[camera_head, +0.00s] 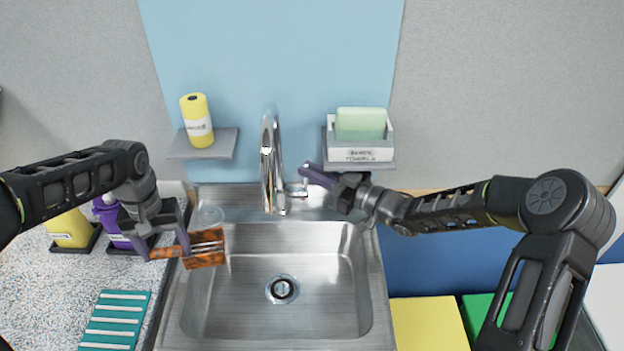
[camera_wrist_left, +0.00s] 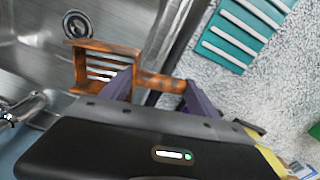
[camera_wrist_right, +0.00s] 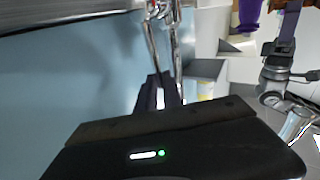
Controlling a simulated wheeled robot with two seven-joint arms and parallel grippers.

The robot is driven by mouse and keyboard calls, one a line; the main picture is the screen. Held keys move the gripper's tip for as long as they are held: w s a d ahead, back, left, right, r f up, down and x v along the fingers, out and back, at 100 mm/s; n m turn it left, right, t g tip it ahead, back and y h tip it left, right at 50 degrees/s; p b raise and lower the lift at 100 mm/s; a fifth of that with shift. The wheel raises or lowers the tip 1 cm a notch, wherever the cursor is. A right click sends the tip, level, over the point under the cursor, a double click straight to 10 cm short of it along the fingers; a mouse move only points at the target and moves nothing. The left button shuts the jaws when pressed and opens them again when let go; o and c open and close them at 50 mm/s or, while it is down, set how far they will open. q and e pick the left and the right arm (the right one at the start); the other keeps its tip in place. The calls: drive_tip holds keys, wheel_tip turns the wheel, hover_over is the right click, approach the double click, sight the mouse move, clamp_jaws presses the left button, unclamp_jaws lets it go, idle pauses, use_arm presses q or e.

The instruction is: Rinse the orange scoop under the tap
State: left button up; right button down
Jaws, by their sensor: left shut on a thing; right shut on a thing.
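The orange-brown scoop (camera_head: 207,258), with a slotted head, is over the left rim of the steel sink (camera_head: 357,290). My left gripper (camera_head: 168,246) is shut on its handle; the left wrist view shows the handle (camera_wrist_left: 158,81) between the purple fingers (camera_wrist_left: 160,92). The scoop's head (camera_wrist_left: 80,68) hangs at the sink's edge, left of the tap. The chrome tap (camera_head: 268,165) stands at the back of the sink. My right gripper (camera_head: 308,180) is shut at its side lever (camera_head: 294,190), which its fingers partly hide. I cannot make out running water.
A yellow bottle (camera_head: 197,121) stands on the left shelf, and a labelled white box (camera_head: 359,145) with a green block on the right one. Yellow (camera_head: 68,230) and purple (camera_head: 110,222) containers and a teal ribbed mat (camera_head: 115,320) are on the left counter. The basin is empty around its drain (camera_head: 282,289).

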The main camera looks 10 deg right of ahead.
drive_tip(key=shift+s, duration=0.2)
drive_tip(key=c, duration=1.5)
unclamp_jaws()
drive_tip(key=v, duration=1.2)
drive_tip(key=shift+f, duration=0.15)
